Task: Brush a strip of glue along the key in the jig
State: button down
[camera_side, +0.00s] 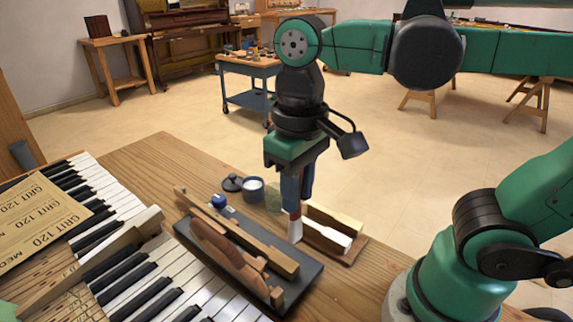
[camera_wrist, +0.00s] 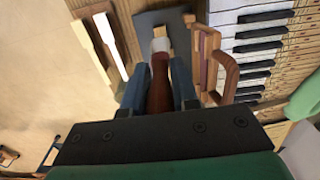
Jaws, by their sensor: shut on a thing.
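My gripper (camera_side: 297,203) points down and is shut on a brush with a red-brown handle (camera_wrist: 158,85), between its blue fingers in the wrist view. The brush's white lower end (camera_side: 295,230) hangs by the jig's far right edge; I cannot tell whether it touches anything. The jig (camera_side: 309,284) is a dark board. A long wooden bar (camera_side: 240,236) lies along it, beside a curved brown wooden piece (camera_side: 213,243). I cannot tell for certain which wood is the key. An open glue pot (camera_side: 253,189) with white contents stands behind the jig.
A dark lid (camera_side: 232,183) and a blue-topped item (camera_side: 218,201) are near the pot. A wooden tray (camera_side: 352,257) with pale keys stands right of the brush. The keyboard (camera_side: 150,280) and sandpaper sheets (camera_side: 40,220) fill the left. Bare bench (camera_side: 150,160) lies behind.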

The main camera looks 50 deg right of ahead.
aim_at(297, 230)
jog(key=shift+f, duration=2.7)
jog(key=shift+w+f, duration=0.55)
jog(key=shift+f, duration=0.25)
jog(key=shift+w+f, duration=0.15)
jog(key=shift+w, duration=6.35)
jog(key=shift+s, duration=7.1)
jog(key=shift+r, duration=4.1)
jog(key=shift+f, duration=0.1)
